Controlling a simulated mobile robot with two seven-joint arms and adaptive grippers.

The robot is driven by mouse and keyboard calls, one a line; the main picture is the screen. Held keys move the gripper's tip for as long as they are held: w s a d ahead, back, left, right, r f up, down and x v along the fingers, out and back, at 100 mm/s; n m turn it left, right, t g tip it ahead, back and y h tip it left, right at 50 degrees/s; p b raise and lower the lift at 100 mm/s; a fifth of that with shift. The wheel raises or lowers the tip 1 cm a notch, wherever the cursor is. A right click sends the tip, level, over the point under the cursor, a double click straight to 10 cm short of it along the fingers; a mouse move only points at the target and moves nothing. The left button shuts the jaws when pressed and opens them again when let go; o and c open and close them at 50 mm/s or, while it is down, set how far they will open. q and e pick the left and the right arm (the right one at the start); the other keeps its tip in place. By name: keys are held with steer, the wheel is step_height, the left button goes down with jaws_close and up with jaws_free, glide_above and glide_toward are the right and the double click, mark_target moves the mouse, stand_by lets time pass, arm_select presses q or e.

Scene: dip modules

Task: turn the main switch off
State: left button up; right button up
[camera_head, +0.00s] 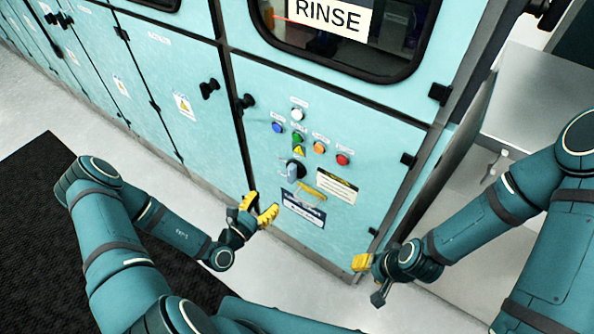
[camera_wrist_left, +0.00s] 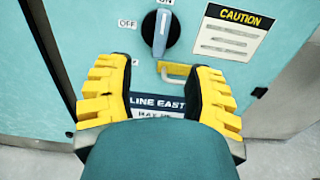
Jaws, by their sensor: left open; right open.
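The main switch (camera_head: 295,170) is a grey-blue rotary knob low on the teal cabinet panel. In the left wrist view the knob (camera_wrist_left: 161,34) stands upright, its white mark pointing up toward the "ON" label (camera_wrist_left: 166,2); the "OFF" label (camera_wrist_left: 127,24) is to its left. My left gripper (camera_head: 262,209) has yellow fingers and is open and empty, below and left of the knob, apart from it. In the left wrist view the open fingers (camera_wrist_left: 158,90) frame the space just below the knob. My right gripper (camera_head: 368,275) hangs near the cabinet's lower right corner, away from the switch.
Coloured buttons, including a red one (camera_head: 342,159), sit above the switch. A yellow handle-like bar (camera_wrist_left: 175,72) is just below the knob, with a caution label (camera_wrist_left: 232,33) to the right. A door (camera_head: 440,170) stands open at the right. A dark mat (camera_head: 30,220) lies left.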

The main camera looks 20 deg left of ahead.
mark_target(289, 176)
arm_select(q)
steer(key=b+x, duration=0.2)
steer(key=x, duration=1.1)
steer(key=shift+w+d, duration=0.1)
steer(key=shift+w, duration=0.05)
jaws_close()
